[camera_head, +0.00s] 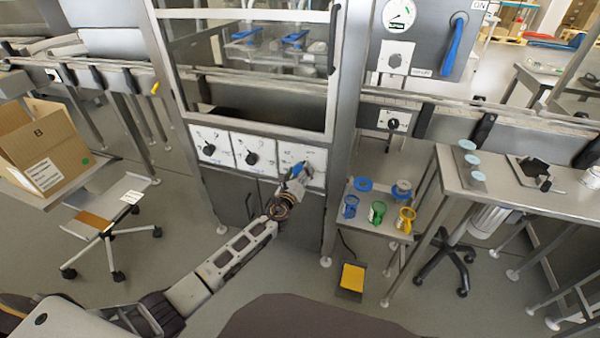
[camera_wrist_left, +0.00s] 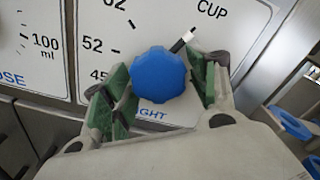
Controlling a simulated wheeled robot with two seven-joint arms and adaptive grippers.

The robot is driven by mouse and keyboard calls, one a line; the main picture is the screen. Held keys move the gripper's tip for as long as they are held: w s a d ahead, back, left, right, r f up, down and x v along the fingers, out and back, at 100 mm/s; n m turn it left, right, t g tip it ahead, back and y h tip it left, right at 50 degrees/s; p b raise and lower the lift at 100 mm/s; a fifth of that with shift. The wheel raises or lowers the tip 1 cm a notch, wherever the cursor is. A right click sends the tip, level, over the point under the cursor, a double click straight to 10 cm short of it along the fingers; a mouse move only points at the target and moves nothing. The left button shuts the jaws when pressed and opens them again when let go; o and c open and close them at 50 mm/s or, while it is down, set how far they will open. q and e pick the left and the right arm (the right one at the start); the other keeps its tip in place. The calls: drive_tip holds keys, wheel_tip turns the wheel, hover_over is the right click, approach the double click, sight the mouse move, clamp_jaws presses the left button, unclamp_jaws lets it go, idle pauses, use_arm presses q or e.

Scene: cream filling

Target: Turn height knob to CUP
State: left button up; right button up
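The height knob (camera_wrist_left: 160,75) is a blue, rounded knob on a white dial panel (camera_wrist_left: 105,18), shown in the left wrist view. Its black, white-tipped pointer is tilted up and right, towards the CUP label (camera_wrist_left: 212,8). Part of the word HEIGHT shows below the knob. My left gripper (camera_wrist_left: 160,92) has its green-padded fingers on either side of the knob, spread apart, with a small gap visible at the right finger. My right gripper is out of view.
Two more dials (camera_head: 210,149) (camera_head: 252,158) sit left of the gripper on the machine front. A metal frame post (camera_head: 345,130) stands just to the right. A low table with blue, green and yellow funnels (camera_head: 377,212) is farther right. A cardboard box (camera_head: 42,145) is at the left.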

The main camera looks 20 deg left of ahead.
use_arm(q)
drive_tip(key=shift+r, duration=0.1)
drive_tip(key=shift+s, duration=0.15)
drive_tip(key=shift+s+a, duration=0.15)
drive_tip(key=shift+s, duration=2.8)
drive_tip(key=shift+s+a, duration=0.1)
drive_tip(key=shift+s, duration=2.8)
